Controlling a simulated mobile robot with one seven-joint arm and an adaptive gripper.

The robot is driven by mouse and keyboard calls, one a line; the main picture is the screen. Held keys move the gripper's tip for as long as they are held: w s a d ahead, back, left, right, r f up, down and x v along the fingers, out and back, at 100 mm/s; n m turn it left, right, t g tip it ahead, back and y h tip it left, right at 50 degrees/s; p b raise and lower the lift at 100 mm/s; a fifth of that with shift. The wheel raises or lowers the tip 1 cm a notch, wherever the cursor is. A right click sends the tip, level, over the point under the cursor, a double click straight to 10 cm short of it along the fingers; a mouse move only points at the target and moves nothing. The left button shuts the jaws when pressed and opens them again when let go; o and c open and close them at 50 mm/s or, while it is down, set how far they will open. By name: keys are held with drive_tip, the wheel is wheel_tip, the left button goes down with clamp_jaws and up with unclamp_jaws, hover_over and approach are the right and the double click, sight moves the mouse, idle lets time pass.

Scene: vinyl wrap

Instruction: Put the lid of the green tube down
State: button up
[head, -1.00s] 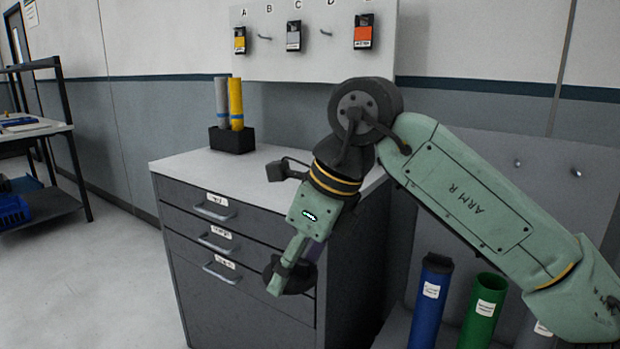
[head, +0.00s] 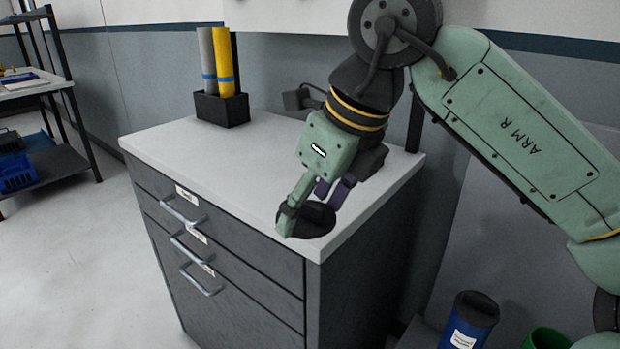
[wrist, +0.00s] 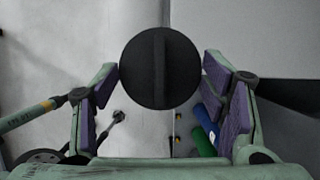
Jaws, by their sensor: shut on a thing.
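My gripper (head: 314,208) is over the front right corner of the grey cabinet's top (head: 230,160), pointing down. It is shut on a round black lid (head: 311,222). In the wrist view the lid (wrist: 147,72) sits between the purple finger pads, its raised bar facing the camera. The lid is at or just above the top; I cannot tell whether it touches. The green tube (head: 546,339) stands low at the bottom right with an open top, mostly cut off by the frame.
A blue tube (head: 470,322) with a black cap stands beside the green one. A black holder (head: 222,110) with a grey and a yellow roll stands at the cabinet's back left. The middle and left of the top are clear. A shelf rack stands far left.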

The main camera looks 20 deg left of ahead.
drive_tip(key=w+a+p, duration=0.1)
drive_tip(key=w+a, duration=0.1)
drive_tip(key=w, duration=0.2)
drive_tip(key=w+a+f+p, duration=0.1)
drive_tip(key=w+a, duration=0.1)
drive_tip(key=w, duration=0.3)
drive_tip(key=w+a+p, duration=0.1)
drive_tip(key=w, duration=0.3)
drive_tip(key=shift+w+a+f+p, duration=0.15)
drive_tip(key=shift+w+a+p, duration=0.15)
drive_tip(key=shift+w+a, duration=0.1)
drive_tip(key=f, duration=0.3)
drive_tip(key=shift+w+a+p, duration=0.15)
drive_tip(key=shift+w+p, duration=0.15)
drive_tip(key=shift+p, duration=0.1)
drive_tip(key=shift+f, duration=0.3)
drive_tip(key=shift+f, duration=0.1)
drive_tip(key=shift+f, duration=0.15)
drive_tip(key=o, duration=0.9)
drive_tip(key=shift+o, duration=0.2)
